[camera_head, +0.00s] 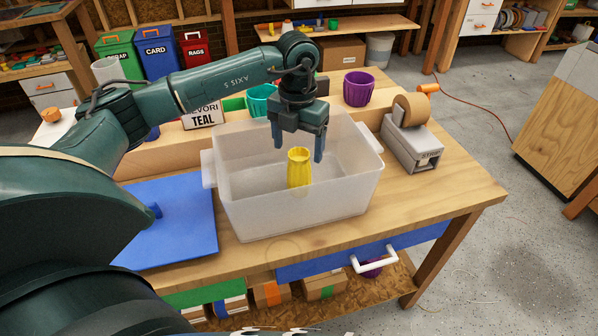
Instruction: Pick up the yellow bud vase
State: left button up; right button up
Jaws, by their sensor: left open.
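The yellow bud vase (299,168) stands upright inside a translucent white bin (300,216) on the wooden workbench. My left gripper (298,156) points down over the bin with its fingers apart. The left finger is to the left of the vase's top and the right finger is to its right. Nothing is held between the fingers. I cannot tell from this one view whether a finger touches the vase. My right gripper does not show.
A blue lid-like panel (180,225) lies left of the bin. A tape dispenser (413,143) stands to the right. A purple pot (358,88), a teal pot (262,99) and a "TEAL" sign (203,117) are behind. The bench's right front corner is clear.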

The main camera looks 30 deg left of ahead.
aim_at(299, 154)
pick_arm(q)
jog(key=shift+w+f+p, duration=0.15)
jog(key=shift+f+p, duration=0.1)
jog(key=shift+f, duration=1.25)
jog(key=shift+w+f+p, duration=0.15)
jog(key=shift+f+p, duration=0.05)
jog(key=shift+f, duration=1.25)
jog(key=shift+c, duration=0.6)
jog(key=c, duration=1)
jog(key=shift+r, duration=0.1)
